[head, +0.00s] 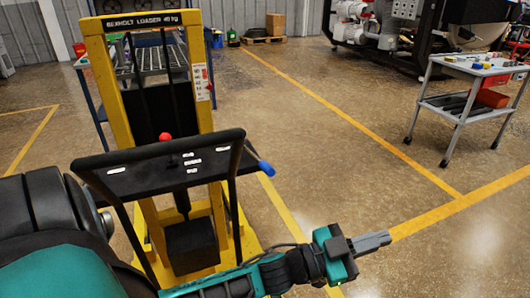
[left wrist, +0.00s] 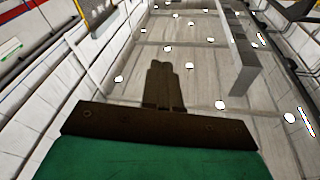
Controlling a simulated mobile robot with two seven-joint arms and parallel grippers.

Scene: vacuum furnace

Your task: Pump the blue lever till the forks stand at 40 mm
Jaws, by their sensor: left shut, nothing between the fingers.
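The yellow bench loader (head: 193,120) stands at left with a black handle panel in front. The blue lever (head: 266,168) sticks out at the right of this panel; only its blue grip shows clearly, pointing down to the right. A label strip with marks (head: 201,82) is on the right mast post, too small to read. The forks cannot be made out behind the mast. My left gripper (head: 386,237) is shut and empty, pointing right, well to the right of and below the lever, not touching it. Its dark fingers (left wrist: 165,85) are together in the left wrist view. My right gripper is not in view.
A red knob (head: 165,137) stands above the handle panel. A grey cart (head: 466,71) with small items is at right, and a large machine (head: 420,30) stands behind. Open floor with yellow lines lies between. The left wrist view faces the ceiling lamps.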

